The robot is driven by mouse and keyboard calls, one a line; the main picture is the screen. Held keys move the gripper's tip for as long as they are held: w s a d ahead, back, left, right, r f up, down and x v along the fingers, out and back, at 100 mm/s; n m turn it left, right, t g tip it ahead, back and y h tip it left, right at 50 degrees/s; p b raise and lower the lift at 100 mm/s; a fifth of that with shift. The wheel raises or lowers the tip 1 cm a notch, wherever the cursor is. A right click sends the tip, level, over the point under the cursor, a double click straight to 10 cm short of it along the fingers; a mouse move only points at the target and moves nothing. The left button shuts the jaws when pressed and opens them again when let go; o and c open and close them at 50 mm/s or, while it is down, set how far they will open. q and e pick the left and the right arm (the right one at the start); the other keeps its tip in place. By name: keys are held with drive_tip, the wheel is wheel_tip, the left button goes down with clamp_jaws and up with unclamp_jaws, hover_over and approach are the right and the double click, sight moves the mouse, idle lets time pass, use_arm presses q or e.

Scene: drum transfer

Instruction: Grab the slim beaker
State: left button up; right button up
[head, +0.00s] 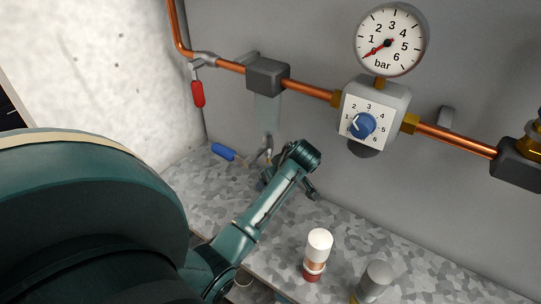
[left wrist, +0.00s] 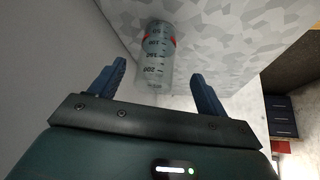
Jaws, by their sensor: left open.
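The slim beaker (left wrist: 156,52) is a clear graduated vessel with several printed volume marks and red patches near its far end. In the left wrist view it lies ahead of the jaws, close to the middle between them. My left gripper (left wrist: 157,72) is open, its two dark blue fingers apart on either side of the beaker's near end. I cannot tell whether a finger touches it. In the head view my left gripper (head: 290,184) is low over the bench by the back wall. My arm hides part of the bench there, and I cannot make out the beaker.
The speckled bench (head: 400,250) carries a white-topped cylinder (head: 319,243) with copper and red bands, and a grey cylinder (head: 376,277). A copper pipe (head: 310,88) runs along the wall with a pressure gauge (head: 390,40), a blue dial (head: 362,125) and a red handle (head: 197,94). A blue handle (head: 223,152) sits behind my arm.

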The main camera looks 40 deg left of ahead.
use_arm(q)
drive_tip(key=shift+x, duration=3.6)
drive_tip(key=shift+w+d, duration=0.15)
drive_tip(key=shift+c, duration=0.4)
drive_tip(key=c, duration=1)
drive_tip(key=shift+c, duration=0.2)
drive_tip(key=shift+r, duration=0.1)
